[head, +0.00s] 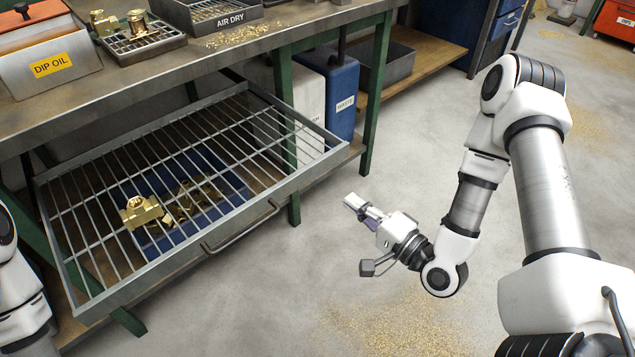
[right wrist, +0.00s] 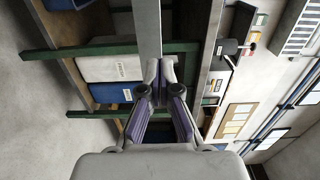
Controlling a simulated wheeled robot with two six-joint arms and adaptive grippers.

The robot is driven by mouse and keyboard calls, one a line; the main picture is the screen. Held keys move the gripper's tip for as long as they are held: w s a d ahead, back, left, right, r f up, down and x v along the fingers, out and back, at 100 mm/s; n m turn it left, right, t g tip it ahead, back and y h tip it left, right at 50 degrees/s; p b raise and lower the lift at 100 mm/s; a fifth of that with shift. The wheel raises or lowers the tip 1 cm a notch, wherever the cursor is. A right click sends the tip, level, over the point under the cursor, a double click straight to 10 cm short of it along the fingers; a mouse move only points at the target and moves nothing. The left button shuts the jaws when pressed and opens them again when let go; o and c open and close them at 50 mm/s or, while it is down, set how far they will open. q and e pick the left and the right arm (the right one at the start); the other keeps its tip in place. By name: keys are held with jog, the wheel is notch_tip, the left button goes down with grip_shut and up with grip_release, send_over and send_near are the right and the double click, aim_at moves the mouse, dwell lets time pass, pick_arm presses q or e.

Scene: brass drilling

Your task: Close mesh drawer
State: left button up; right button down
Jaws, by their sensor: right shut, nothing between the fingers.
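The mesh drawer (head: 300,119) is a grey metal frame with a wire grid, pulled out from under the workbench. Its bar handle (head: 240,229) is on the front edge. A brass fitting (head: 143,211) lies on the grid at the front left. My right gripper (head: 357,206) is shut and empty, to the right of the handle, apart from the drawer front in the head view. In the right wrist view, the shut fingers (right wrist: 156,72) point toward a grey bar (right wrist: 147,28), likely the drawer's frame. My left gripper is out of view; only part of my left arm shows.
A blue bin (head: 200,165) with brass pieces shows beneath the grid. The workbench (head: 195,62) above holds the DIP OIL box (head: 50,66) and AIR DRY tray (head: 228,12). A green leg (head: 375,90) stands right of the drawer. Open floor lies in front.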

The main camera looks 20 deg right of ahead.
aim_at(309, 170)
jog(key=b+x, duration=0.2)
jog(key=x, duration=0.8)
jog(key=shift+w+a+f, duration=0.1)
jog(key=shift+w+f, duration=0.05)
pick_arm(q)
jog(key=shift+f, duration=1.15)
pick_arm(e)
jog(key=shift+w+a, duration=0.1)
jog(key=shift+w, duration=0.35)
jog(key=shift+w, duration=0.1)
